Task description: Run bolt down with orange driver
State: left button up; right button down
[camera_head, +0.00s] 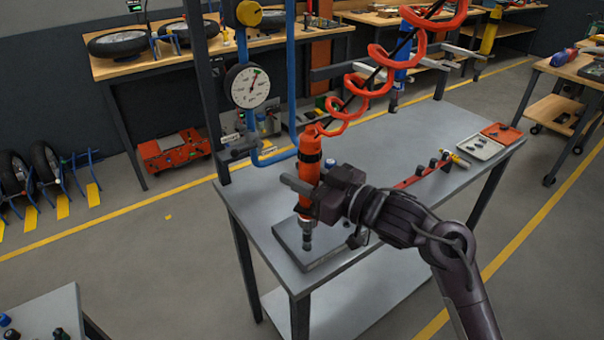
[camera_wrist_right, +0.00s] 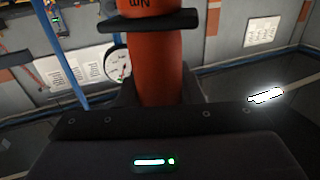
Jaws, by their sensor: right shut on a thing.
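The orange driver (camera_head: 309,160) stands upright over the near-left part of the grey workbench, hung from a coiled red hose. My right gripper (camera_head: 308,192) is shut around its body; the orange body also fills the middle of the right wrist view (camera_wrist_right: 165,60). The driver's dark socket tip (camera_head: 307,240) points down at a grey plate (camera_head: 325,257) on the bench. The bolt is hidden under the tip, and I cannot tell whether the two touch. My left gripper is not in view.
A red rail (camera_head: 418,176) with dark sockets and an open tray (camera_head: 475,147) lie on the bench's right part. A blue post with a round gauge (camera_head: 250,86) stands at its left edge. The coiled hose (camera_head: 378,70) hangs over the bench, whose middle (camera_head: 385,130) is clear.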

jog(key=shift+f, duration=0.75)
dwell(0.7)
dwell(0.4)
jog(key=shift+f+p, duration=0.45)
jog(key=shift+p, duration=0.1)
dwell(1.0)
jog(key=shift+f, duration=0.1)
dwell(0.5)
jog(key=shift+r+p, duration=0.2)
jog(key=shift+p, duration=0.45)
dwell(0.6)
jog(key=shift+a+p, duration=0.1)
jog(key=shift+p, duration=0.25)
dwell(0.4)
